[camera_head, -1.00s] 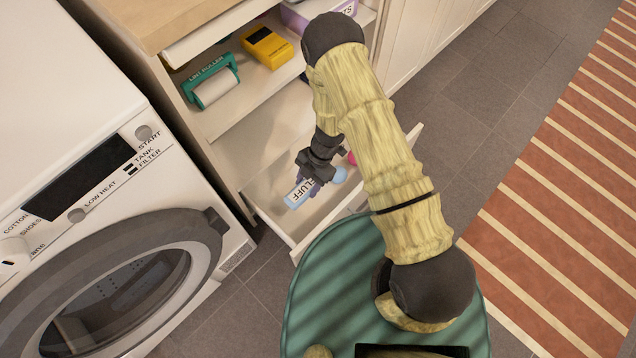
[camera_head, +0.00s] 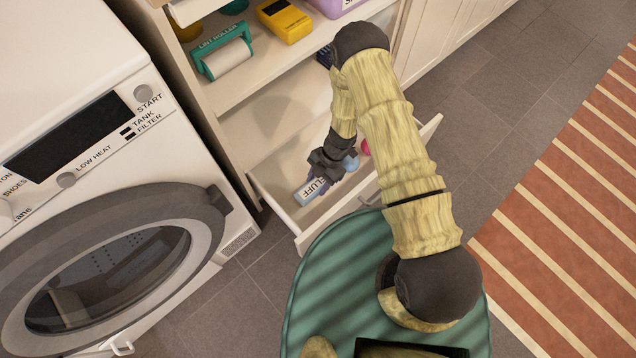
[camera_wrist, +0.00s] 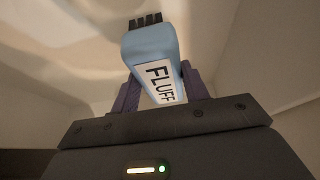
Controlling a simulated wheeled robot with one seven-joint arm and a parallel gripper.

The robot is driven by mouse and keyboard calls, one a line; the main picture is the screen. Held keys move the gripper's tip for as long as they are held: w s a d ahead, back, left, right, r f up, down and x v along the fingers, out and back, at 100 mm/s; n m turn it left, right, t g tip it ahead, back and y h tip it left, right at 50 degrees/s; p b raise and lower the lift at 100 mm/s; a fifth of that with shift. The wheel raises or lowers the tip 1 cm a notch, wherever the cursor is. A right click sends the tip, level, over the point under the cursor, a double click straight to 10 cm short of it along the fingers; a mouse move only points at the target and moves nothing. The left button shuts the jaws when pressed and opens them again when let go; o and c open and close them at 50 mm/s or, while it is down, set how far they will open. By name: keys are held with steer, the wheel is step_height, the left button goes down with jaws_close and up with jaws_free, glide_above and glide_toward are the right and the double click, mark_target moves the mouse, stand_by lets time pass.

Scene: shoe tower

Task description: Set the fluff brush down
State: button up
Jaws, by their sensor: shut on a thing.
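The fluff brush (camera_head: 310,190) is light blue with a white label reading FLUFF. In the wrist view the brush (camera_wrist: 152,62) stands between the purple fingers of my gripper (camera_wrist: 158,90), its dark bristles at the top of the picture. My gripper (camera_head: 325,177) is shut on the brush. In the head view, gripper and brush are over or inside the pulled-out drawer (camera_head: 283,222). I cannot tell whether the brush touches the drawer floor.
A pink thing (camera_head: 365,147) and a pale blue thing (camera_head: 351,163) show in the drawer beside my arm. The shelf above holds a green lint roller (camera_head: 222,50) and a yellow device (camera_head: 285,20). A washing machine (camera_head: 120,200) stands at left.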

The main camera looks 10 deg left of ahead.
steer(key=o, duration=1.3)
steer(key=p+v, duration=0.5)
steer(key=v, duration=0.7)
steer(key=shift+s, duration=0.1)
